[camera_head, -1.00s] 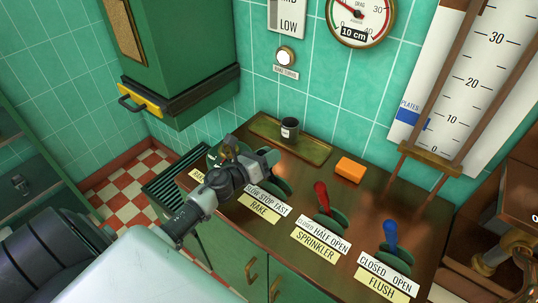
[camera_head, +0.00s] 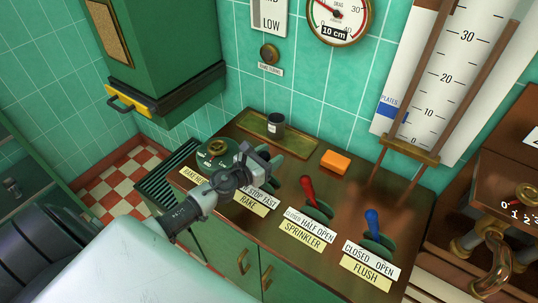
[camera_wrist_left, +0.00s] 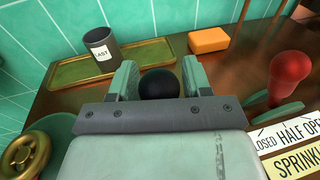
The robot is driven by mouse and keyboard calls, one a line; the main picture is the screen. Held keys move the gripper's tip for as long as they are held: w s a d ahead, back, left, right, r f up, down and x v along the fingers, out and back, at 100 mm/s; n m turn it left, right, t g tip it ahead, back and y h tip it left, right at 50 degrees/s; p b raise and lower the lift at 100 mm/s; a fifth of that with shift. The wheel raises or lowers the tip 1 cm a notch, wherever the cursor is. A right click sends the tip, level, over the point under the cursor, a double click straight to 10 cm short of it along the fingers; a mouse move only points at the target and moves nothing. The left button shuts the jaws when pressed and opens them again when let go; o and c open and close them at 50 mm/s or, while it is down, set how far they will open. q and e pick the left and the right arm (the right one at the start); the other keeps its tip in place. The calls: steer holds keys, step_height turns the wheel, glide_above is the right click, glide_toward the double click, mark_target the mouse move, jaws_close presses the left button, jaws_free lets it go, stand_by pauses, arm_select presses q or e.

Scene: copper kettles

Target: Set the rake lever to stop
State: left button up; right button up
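The rake lever's black knob (camera_wrist_left: 158,84) shows in the left wrist view between the two fingers of my left gripper (camera_wrist_left: 158,68). The knob fills the gap and the fingers look closed on it. In the head view, my left gripper (camera_head: 262,158) hides the knob. The round lamp (camera_head: 269,53) on the wall is dark. My right gripper is not in view.
The red sprinkler lever (camera_head: 308,190) and blue flush lever (camera_head: 372,222) stand to the right. A brass handwheel (camera_head: 215,148) is close on the left. Behind are a dark cup (camera_head: 275,124) on a tray (camera_head: 310,149) and an orange block (camera_head: 335,161).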

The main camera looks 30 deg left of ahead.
arm_select(q)
steer(key=shift+o, duration=0.4)
steer(key=shift+s, duration=0.1)
steer(key=shift+s, duration=0.25)
steer(key=b+v, duration=0.3)
steer(key=v, duration=0.7)
steer(key=shift+a+r, duration=0.1)
